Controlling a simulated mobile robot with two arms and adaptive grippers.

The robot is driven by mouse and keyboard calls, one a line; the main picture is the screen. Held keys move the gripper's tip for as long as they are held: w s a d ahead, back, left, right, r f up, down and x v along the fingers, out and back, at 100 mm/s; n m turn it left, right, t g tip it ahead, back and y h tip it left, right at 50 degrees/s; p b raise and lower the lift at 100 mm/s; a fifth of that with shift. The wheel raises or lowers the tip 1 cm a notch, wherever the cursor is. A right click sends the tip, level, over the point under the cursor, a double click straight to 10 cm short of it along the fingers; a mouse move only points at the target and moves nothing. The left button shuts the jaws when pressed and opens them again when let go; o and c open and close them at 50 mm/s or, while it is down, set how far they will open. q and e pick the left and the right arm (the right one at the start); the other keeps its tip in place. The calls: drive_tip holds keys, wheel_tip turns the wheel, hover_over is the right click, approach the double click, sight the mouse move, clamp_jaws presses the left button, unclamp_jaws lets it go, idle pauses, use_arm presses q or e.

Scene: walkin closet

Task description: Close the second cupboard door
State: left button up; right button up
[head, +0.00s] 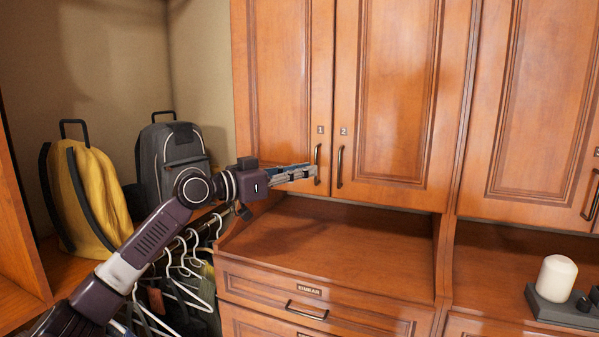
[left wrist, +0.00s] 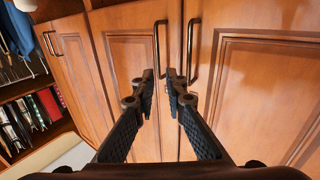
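The second cupboard door (head: 392,90), marked 2, stands flush beside the door marked 1 (head: 280,70), with a thin seam between them. Each has a dark upright bar handle near the seam: the second door's handle (head: 340,167) and the first door's handle (head: 317,163). My left gripper (head: 314,172) is in front of the first door's handle at the lower door edge. My right gripper is not in view.
A wooden counter (head: 330,240) with drawers lies below the doors. A yellow backpack (head: 95,200) and grey backpack (head: 172,160) stand at left, above hangers (head: 180,265). A third door (head: 535,100) is at right, with a white candle (head: 556,278) below.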

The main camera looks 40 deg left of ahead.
use_arm(q)
drive_tip(key=shift+s+a, duration=0.15)
drive_tip(key=shift+s, duration=0.3)
idle(0.5)
